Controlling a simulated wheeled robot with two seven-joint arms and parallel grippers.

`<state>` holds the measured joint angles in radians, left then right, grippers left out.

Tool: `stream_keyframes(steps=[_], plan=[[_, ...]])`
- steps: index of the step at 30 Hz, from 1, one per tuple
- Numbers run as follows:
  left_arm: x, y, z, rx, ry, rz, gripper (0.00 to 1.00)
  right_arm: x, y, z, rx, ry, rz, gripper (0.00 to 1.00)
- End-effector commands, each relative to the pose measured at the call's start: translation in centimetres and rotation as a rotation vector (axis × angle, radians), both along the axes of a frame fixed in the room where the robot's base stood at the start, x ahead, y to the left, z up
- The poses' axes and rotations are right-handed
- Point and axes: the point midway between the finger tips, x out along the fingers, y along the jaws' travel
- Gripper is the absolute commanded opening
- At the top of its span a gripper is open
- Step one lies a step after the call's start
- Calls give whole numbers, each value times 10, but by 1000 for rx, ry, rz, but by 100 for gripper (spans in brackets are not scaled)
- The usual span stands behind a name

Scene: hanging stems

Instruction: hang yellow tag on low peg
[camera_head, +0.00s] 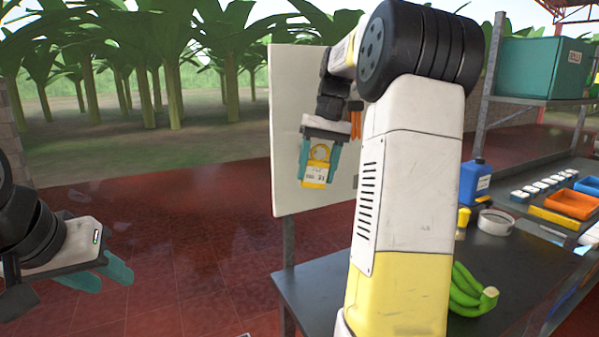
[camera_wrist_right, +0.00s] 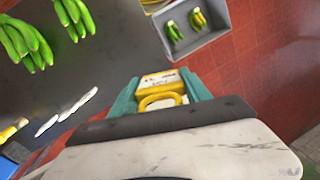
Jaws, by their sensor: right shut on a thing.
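The yellow tag (camera_head: 314,174) has a loop and a white printed label. My right gripper (camera_head: 318,178) is shut on it and holds it in front of the white board (camera_head: 285,130). In the right wrist view the tag (camera_wrist_right: 160,84) sits between the teal fingers of my right gripper (camera_wrist_right: 158,78). An orange thing (camera_head: 356,124) shows beside my right wrist; I cannot tell what it is. I cannot make out the low peg; my right arm covers part of the board. My left gripper (camera_head: 112,281) is open and empty at the lower left.
A shelf with a green bin (camera_head: 541,68) stands at the right. A grey crate (camera_wrist_right: 217,40) holds bananas. The red floor at left is clear.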

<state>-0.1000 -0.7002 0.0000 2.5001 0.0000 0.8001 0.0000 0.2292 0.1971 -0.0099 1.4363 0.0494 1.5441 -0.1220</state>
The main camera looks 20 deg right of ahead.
Motion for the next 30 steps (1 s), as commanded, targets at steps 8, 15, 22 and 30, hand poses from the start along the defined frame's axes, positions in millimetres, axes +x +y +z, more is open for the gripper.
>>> stream_keyframes(steps=[8, 15, 22, 30], plan=[[0, 0, 0, 0, 0, 0, 36, 17, 2, -2, 0, -1, 1, 18], [0, 0, 0, 0, 0, 0, 36, 31, 5, -3, 0, 0, 1, 18], [0, 0, 0, 0, 0, 0, 36, 45, 6, -4, 0, -1, 1, 18], [0, 0, 0, 0, 0, 0, 36, 59, 9, -8, 0, 1, 1, 18]])
